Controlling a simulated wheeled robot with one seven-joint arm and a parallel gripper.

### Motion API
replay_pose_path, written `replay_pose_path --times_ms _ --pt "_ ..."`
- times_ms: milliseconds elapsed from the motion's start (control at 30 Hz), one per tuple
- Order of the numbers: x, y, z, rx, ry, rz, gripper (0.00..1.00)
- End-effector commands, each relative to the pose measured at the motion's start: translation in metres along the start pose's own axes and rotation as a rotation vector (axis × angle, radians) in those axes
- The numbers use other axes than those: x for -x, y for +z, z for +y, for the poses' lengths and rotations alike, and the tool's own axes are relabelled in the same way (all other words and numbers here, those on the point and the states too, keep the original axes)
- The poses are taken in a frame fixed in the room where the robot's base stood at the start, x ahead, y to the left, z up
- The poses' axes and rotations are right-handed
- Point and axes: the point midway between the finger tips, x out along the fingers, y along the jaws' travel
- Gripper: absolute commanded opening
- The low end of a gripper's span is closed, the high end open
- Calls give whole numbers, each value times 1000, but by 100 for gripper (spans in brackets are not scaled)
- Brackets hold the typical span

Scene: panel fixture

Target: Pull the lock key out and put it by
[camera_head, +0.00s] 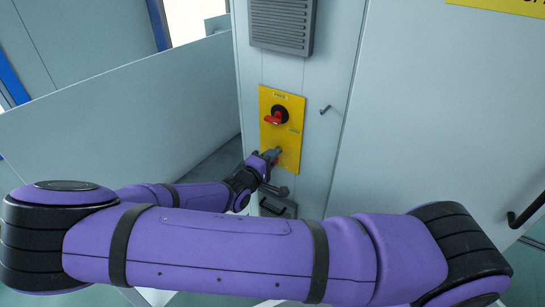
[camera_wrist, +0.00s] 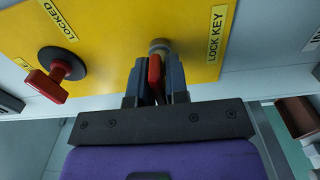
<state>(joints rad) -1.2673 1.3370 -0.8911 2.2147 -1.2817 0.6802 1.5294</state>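The lock key (camera_wrist: 155,68) has a red grip and sits in a round grey lock on the yellow panel (camera_head: 292,142), beside a "LOCK KEY" label in the wrist view. My gripper (camera_wrist: 157,76) reaches the lower part of the panel, its two fingers on either side of the red grip and close against it. In the head view my gripper (camera_head: 272,155) covers most of the key and lock. A red rotary switch (camera_head: 272,119) with a black base is above the key; it also shows in the wrist view (camera_wrist: 45,86), near a "LOCKED" label.
A small dark hook (camera_head: 325,109) sticks out of the cabinet face right of the panel. A grey vent (camera_head: 282,25) is above. A dark open holder (camera_head: 275,207) is below my gripper. A dark handle (camera_head: 527,209) is at the far right.

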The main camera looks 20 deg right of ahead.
Motion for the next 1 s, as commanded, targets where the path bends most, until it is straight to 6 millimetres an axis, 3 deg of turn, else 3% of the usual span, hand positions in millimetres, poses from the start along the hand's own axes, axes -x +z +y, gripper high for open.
replay_pose_path --times_ms 300,333,367,1000 --pt "0 0 0 0 -1 0 0" --pt "0 0 0 0 -1 0 7" --pt "0 0 0 0 -1 0 0" --pt "6 0 0 -1 -1 0 0"
